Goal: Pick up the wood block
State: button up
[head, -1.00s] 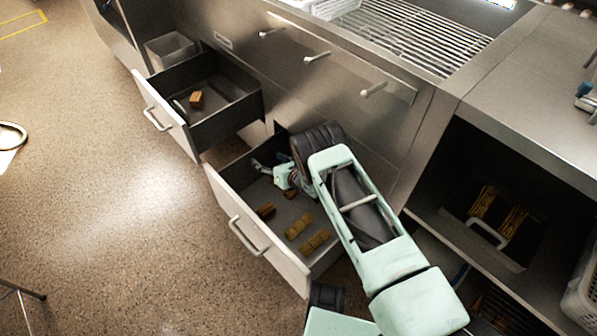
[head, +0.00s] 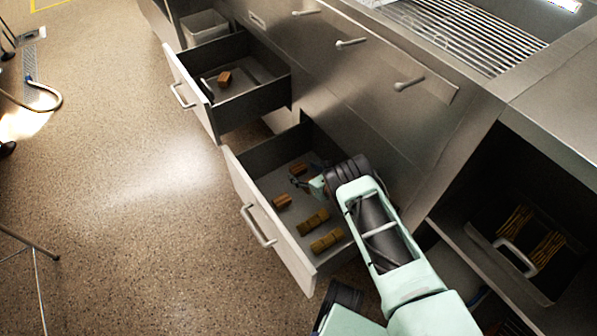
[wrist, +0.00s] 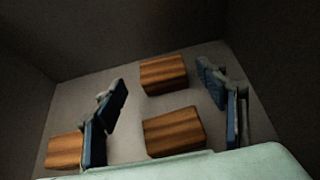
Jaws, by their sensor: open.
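Several wood blocks lie in the nearer open drawer. In the wrist view, one striped brown wood block (wrist: 163,74) lies between the fingertips, a second (wrist: 175,132) lies closer, and a third (wrist: 65,152) lies outside the left finger. My gripper (wrist: 161,80) is open and empty, with its blue-padded fingers apart. In the head view my gripper (head: 302,184) is down inside the drawer. One block (head: 298,169) shows just beyond it and another (head: 282,201) to its left. My gripper and arm hide part of the drawer floor.
Two yellowish ridged pieces (head: 313,221) lie toward the near end of the same drawer (head: 240,187). The farther open drawer (head: 190,92) holds another brown block (head: 224,78). Drawer walls surround my gripper closely. An open cupboard with a tray (head: 520,257) is at right.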

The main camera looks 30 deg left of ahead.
aim_at(299, 168)
jog(key=b+x, duration=0.2)
jog(key=x, duration=0.1)
jog(key=shift+w+a+f, duration=0.2)
jog(key=shift+w+f, duration=0.05)
jog(key=shift+w+a+f+b, duration=0.1)
jog(key=shift+w+a+b, duration=0.15)
jog(key=shift+a+b, duration=0.15)
jog(key=c, duration=1.3)
jog(key=shift+o, duration=0.2)
